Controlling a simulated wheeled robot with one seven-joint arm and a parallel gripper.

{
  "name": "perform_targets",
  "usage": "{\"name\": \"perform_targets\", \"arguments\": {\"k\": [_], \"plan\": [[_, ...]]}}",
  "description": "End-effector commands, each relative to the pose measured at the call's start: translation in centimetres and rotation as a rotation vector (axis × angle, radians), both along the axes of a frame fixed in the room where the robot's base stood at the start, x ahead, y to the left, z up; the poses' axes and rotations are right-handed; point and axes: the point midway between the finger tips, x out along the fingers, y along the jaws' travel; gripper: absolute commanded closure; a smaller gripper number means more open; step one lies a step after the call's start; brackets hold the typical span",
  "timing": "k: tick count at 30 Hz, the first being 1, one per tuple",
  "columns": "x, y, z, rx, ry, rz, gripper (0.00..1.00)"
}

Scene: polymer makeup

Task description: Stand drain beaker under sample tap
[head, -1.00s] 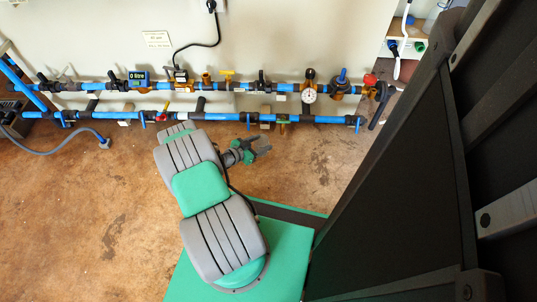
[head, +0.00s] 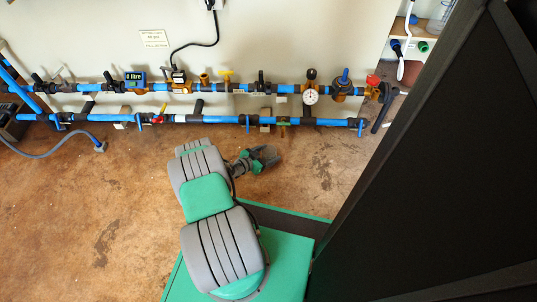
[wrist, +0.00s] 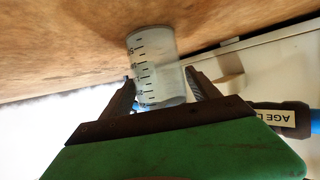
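A clear beaker (wrist: 155,65) with black graduation marks sits between the two fingers of my gripper (wrist: 160,92) in the wrist view. Both fingers are against its sides, and it appears held. In the head view my gripper (head: 264,158) is low over the brown floor, in front of the pipes, with the translucent beaker (head: 272,155) faintly visible at its end. A small green-handled brass tap (head: 283,123) is on the lower blue pipe, just beyond and slightly right of the gripper. No label shows which tap is the sample tap. The beaker's contents cannot be told.
Two blue pipe runs (head: 220,119) with several valves and a round gauge (head: 311,97) run along the wall. A red-handled valve (head: 160,115) is left on the lower run. A dark panel (head: 420,170) fills the right side.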

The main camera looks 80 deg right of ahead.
Motion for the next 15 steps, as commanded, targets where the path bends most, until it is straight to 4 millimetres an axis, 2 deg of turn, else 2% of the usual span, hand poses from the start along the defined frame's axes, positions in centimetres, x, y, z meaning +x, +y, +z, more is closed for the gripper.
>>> {"name": "perform_targets", "arguments": {"k": [3,12,15], "plan": [[0.0,0.0,0.0,0.0,0.0,0.0,0.19],[0.0,0.0,0.3,0.0,0.0,0.0,0.19],[0.9,1.2,1.1,0.003,0.001,0.004,0.19]]}}
